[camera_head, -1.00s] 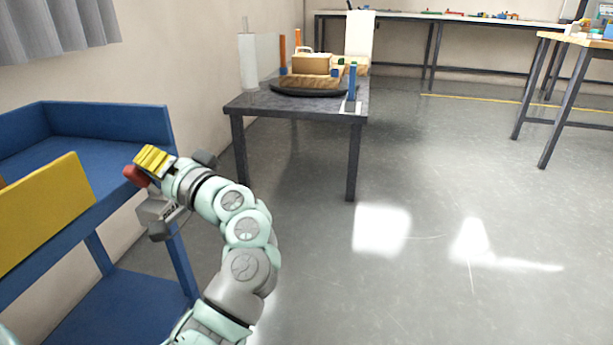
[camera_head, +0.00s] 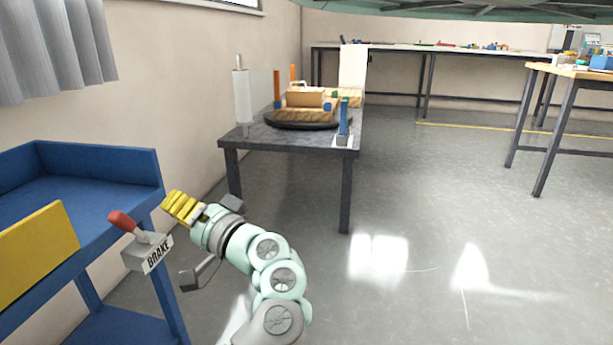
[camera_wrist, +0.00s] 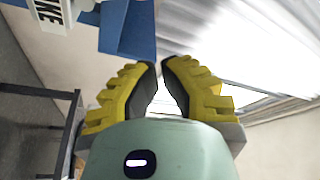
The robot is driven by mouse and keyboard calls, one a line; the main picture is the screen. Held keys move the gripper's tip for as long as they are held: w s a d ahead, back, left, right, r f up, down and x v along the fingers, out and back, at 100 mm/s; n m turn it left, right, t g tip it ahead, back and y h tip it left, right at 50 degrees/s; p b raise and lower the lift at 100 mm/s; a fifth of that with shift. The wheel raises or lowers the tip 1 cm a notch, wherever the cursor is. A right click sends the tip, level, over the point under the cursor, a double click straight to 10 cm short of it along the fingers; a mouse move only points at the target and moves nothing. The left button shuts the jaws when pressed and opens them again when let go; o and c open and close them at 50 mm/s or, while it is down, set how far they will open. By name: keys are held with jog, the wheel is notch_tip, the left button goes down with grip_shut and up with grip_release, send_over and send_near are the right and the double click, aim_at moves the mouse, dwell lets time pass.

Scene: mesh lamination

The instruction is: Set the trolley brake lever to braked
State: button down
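The brake lever (camera_head: 122,221) has a red grip on a thin metal stem and leans to the upper left in the head view. It rises from a grey block labelled BRAKE (camera_head: 148,254) on the corner of the blue trolley (camera_head: 100,213). My gripper (camera_head: 168,202) is to the right of the lever and apart from it. Its yellow fingers are drawn together and look empty. In the wrist view my gripper (camera_wrist: 158,64) has its tips almost meeting. Part of the labelled block (camera_wrist: 48,14) shows at the top left; the red grip is not in that view.
The trolley has a yellow panel (camera_head: 38,258) at its front left. A dark table (camera_head: 232,143) with a paper roll (camera_head: 243,95) and wooden parts stands behind. The floor (camera_head: 430,215) to the right is clear.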

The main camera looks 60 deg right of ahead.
jog(key=shift+s+d+f, duration=0.1)
jog(key=shift+s+d, duration=0.15)
jog(key=shift+s, duration=0.75)
